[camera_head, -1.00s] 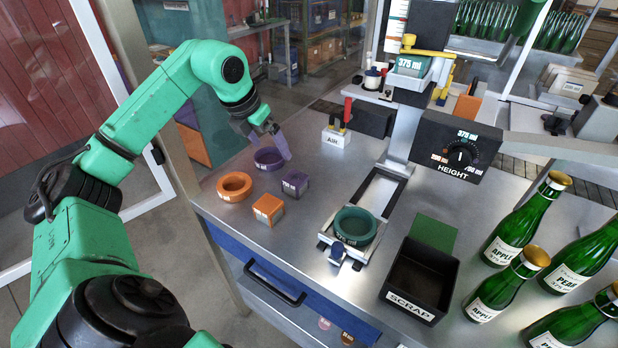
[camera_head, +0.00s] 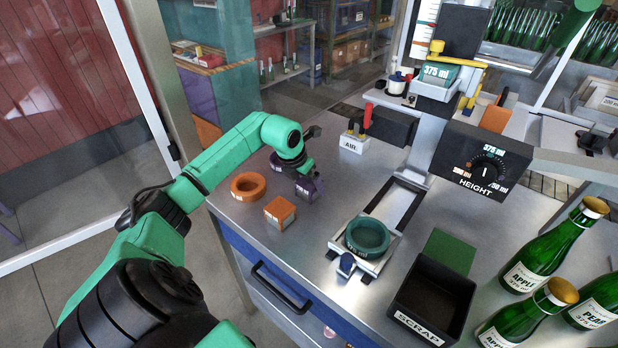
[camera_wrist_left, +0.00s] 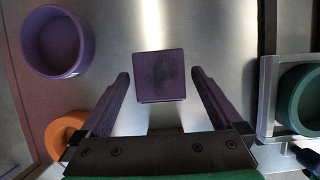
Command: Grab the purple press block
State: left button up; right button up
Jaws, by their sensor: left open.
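The purple press block (camera_head: 308,192) sits on the steel table, partly hidden by my left gripper in the head view. In the left wrist view the block (camera_wrist_left: 160,75) shows as a dark purple square, centred just beyond the fingertips. My left gripper (camera_wrist_left: 158,80) is open, with a purple finger on each side of the block's line and clear gaps to it. In the head view the left gripper (camera_head: 306,172) is right above the block. My right gripper is not in view.
A purple ring (camera_wrist_left: 57,41) and an orange ring (camera_head: 248,186) lie to the left. An orange block (camera_head: 280,211) stands in front. A teal ring (camera_head: 367,236) sits in the press fixture on the right, by the scrap bin (camera_head: 433,300). Green bottles (camera_head: 549,250) stand far right.

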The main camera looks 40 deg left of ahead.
pick_arm(q)
jog(key=shift+x, duration=1.1)
jog(key=shift+w+r, duration=0.1)
jog(key=c, duration=1.4)
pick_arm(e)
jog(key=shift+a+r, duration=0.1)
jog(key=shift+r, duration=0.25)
pick_arm(q)
jog(key=shift+r, duration=0.1)
